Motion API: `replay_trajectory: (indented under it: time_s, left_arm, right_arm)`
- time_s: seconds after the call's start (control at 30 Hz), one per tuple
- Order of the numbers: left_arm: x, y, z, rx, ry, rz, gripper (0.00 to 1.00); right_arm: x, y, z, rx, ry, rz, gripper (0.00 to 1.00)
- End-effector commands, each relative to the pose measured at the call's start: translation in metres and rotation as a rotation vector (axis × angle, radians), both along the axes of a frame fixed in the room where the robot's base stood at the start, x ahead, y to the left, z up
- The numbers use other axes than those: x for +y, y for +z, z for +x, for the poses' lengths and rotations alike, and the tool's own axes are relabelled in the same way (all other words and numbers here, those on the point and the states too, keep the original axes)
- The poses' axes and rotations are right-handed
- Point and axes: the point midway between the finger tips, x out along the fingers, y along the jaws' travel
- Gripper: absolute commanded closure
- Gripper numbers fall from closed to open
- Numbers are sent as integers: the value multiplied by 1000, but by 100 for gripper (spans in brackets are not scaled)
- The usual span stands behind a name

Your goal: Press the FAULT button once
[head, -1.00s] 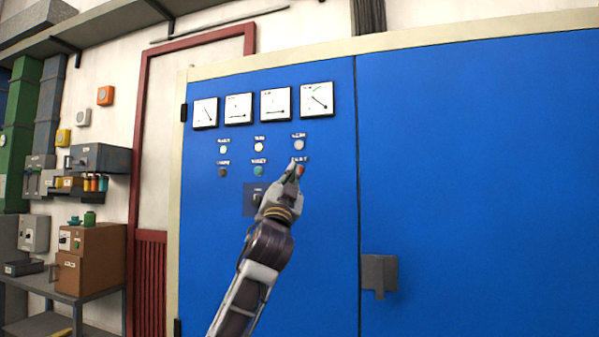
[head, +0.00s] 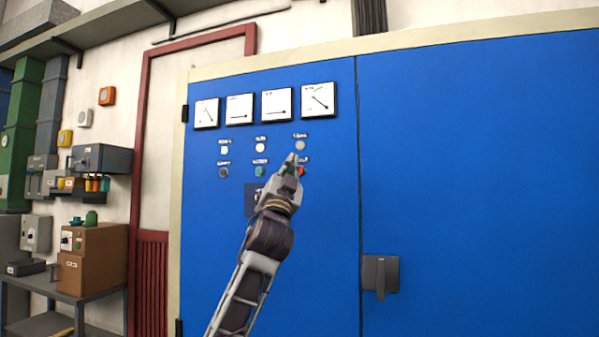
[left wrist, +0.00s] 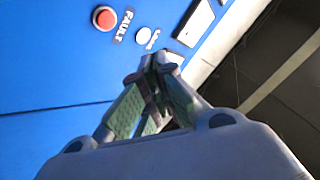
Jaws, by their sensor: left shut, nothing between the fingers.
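The FAULT button is a red round button (left wrist: 105,18) with the label FAULT beside it in the left wrist view. In the head view the red button (head: 301,171) sits at the right end of the lower row on the blue cabinet door (head: 270,270), partly behind my gripper. My left gripper (head: 291,160) is shut and empty, its tips just left of and above the red button in the head view. In the left wrist view the closed fingertips (left wrist: 155,65) appear apart from the red button, nearer a white lamp (left wrist: 144,35). My right gripper is not in view.
Other round lamps and buttons, such as a green one (head: 259,171) and a dark one (head: 223,172), are close by. Several dial meters (head: 317,98) are above. A grey handle (head: 380,273) sticks out at the right. A bench with boxes (head: 90,258) stands left.

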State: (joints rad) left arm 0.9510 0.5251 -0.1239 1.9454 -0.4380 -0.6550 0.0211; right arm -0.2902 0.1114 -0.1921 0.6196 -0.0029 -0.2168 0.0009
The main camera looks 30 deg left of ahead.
Motion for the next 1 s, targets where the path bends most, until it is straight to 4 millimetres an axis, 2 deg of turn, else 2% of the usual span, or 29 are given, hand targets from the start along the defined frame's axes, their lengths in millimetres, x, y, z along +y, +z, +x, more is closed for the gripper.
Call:
replay_trajectory:
  time_s: [0.63, 1.0]
  left_arm:
    - [13, 0, 56, 2, -1, -2, 100]
    - [17, 0, 73, 0, -2, 0, 100]
  right_arm:
    - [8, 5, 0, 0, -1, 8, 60]
    - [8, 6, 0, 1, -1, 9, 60]
